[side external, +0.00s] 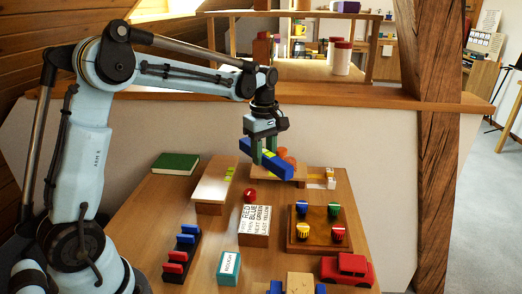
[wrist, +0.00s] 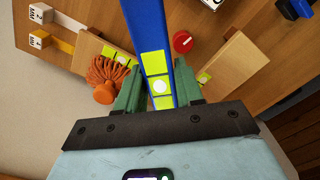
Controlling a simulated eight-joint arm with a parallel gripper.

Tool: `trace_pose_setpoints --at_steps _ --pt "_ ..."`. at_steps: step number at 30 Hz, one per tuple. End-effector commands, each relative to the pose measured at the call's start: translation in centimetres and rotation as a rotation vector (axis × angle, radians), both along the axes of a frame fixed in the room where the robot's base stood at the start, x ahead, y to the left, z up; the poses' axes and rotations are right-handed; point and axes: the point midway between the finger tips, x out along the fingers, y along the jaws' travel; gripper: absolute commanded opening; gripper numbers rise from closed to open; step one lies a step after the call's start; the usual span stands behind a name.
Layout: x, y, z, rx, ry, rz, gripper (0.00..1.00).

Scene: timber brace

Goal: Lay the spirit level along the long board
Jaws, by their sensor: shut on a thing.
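My gripper (side external: 264,155) is shut on the spirit level (side external: 279,168), a blue bar with yellow-green squares. It holds the level above the table, tilted in the side view. In the wrist view, the level (wrist: 147,30) runs up between the green fingers (wrist: 158,85). A pale-topped board (side external: 211,188), which looks like the long board, lies left of the level with yellow-green marks at its far end. It also shows right of the level in the wrist view (wrist: 236,62). The level is clear of this board. Another wooden board (wrist: 88,46) with similar marks is partly hidden by an orange brush.
The orange brush (wrist: 106,78) is close to my gripper. A peg tray (side external: 320,244), red car (side external: 347,269), green book (side external: 175,163) and red and blue clips (side external: 180,255) stand around.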

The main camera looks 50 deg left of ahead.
Motion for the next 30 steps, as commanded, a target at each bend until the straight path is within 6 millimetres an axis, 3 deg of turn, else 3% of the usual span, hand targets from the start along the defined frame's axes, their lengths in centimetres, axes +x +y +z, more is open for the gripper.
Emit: trace_pose_setpoints --at_steps 6,15,21,30 --pt "-2.7 5.5 0.2 0.000 0.000 -0.266 0.01" --pt "-6.7 11.0 0.3 0.000 0.000 -0.602 0.01" --pt "-8.0 12.5 0.3 0.000 0.000 -0.721 0.01" --pt "-8.3 12.8 -0.6 0.000 0.000 -0.748 0.01"
